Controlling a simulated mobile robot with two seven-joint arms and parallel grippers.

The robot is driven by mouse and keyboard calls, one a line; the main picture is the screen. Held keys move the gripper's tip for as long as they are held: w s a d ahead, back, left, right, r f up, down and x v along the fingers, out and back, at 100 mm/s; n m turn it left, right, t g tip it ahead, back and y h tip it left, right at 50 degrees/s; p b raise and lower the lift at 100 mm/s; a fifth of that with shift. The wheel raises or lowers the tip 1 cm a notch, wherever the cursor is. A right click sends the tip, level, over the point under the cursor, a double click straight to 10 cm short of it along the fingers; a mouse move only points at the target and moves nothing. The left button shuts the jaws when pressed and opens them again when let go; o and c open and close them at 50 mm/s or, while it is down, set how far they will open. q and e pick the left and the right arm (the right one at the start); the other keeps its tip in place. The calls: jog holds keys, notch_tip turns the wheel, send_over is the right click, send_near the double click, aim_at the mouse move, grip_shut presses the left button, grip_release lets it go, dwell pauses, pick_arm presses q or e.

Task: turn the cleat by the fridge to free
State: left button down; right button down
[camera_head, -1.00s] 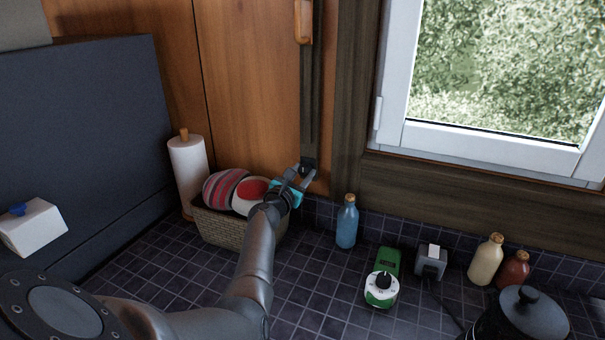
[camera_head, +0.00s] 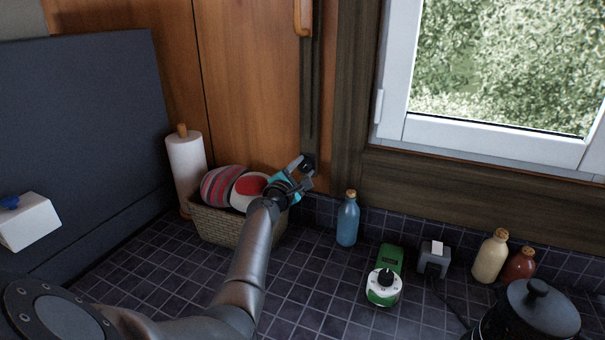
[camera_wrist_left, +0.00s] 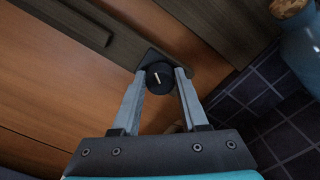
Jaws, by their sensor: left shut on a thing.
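The cleat (camera_wrist_left: 160,79) is a round black knob with a pale mark on its face, in the left wrist view. It sits on a dark plate at the end of a dark wooden strip on the cabin wall. My left gripper (camera_wrist_left: 158,73) is shut on it, one grey finger on each side. In the head view my left gripper (camera_head: 305,167) reaches the foot of the dark strip, above the counter, and largely hides the cleat. I cannot make out the fridge with certainty. My right gripper is not in view.
Below my left gripper stands a wicker basket (camera_head: 223,227) with round cushion-like things, beside a paper roll (camera_head: 186,165). A blue bottle (camera_head: 347,222), a green device (camera_head: 384,285) and a black pot (camera_head: 530,315) stand to the right.

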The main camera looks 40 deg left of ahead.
pick_arm(q)
jog(key=m+b, duration=0.1)
jog(key=m, duration=0.4)
jog(key=shift+f+m+b, duration=0.15)
jog(key=shift+m+b, duration=0.15)
jog(key=shift+b, duration=0.05)
jog(key=m, duration=0.5)
jog(key=shift+b, duration=0.4)
jog(key=shift+m, duration=0.3)
jog(key=shift+c, duration=2.2)
grip_release()
jog(key=shift+s+d, duration=0.1)
jog(key=shift+s, duration=0.05)
jog(key=shift+s+d, duration=0.1)
jog(key=shift+s, duration=0.15)
jog(key=p+v, duration=0.3)
jog(key=v, duration=1.1)
jog(key=shift+s, duration=0.25)
